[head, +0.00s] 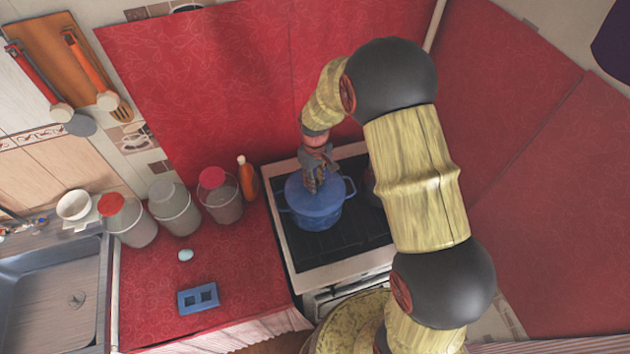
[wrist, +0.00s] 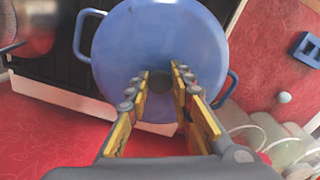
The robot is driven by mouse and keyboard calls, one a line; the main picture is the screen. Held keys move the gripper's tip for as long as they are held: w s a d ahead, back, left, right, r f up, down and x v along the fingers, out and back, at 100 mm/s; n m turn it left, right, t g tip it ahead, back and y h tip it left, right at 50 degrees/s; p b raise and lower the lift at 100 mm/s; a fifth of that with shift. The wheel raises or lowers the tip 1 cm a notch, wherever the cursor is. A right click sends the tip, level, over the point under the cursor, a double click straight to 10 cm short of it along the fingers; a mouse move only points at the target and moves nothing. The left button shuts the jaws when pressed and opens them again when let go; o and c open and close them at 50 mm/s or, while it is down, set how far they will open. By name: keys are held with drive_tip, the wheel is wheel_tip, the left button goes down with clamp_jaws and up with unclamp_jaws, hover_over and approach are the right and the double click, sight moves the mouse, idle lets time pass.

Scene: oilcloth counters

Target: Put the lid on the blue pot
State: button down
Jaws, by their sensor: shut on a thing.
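The blue pot (head: 322,222) stands upright on the dark stove top, with its side handles sticking out left and right. The blue lid (head: 299,202) covers the pot's mouth and looks lined up with it; in the wrist view the lid (wrist: 155,35) fills the upper middle, with a pot handle (wrist: 229,90) at its edge. I cannot tell whether the lid rests fully on the rim. My gripper (head: 312,187) points down from above, shut on the lid's dark knob (wrist: 160,84). The pot's inside is hidden.
The stove (head: 357,247) has a dark pan or pot, partly hidden behind my arm, at its right. Several canisters (head: 218,203) and an orange bottle (head: 247,178) stand left of it. A blue socket-like block (head: 198,298) and an egg (head: 185,255) lie on the red counter.

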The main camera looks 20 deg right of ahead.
drive_tip(key=c, duration=1.5)
unclamp_jaws()
drive_tip(key=shift+o, duration=1.4)
drive_tip(key=shift+o, duration=1.1)
drive_tip(key=shift+r+p, duration=2.25)
drive_tip(key=shift+r, duration=1.75)
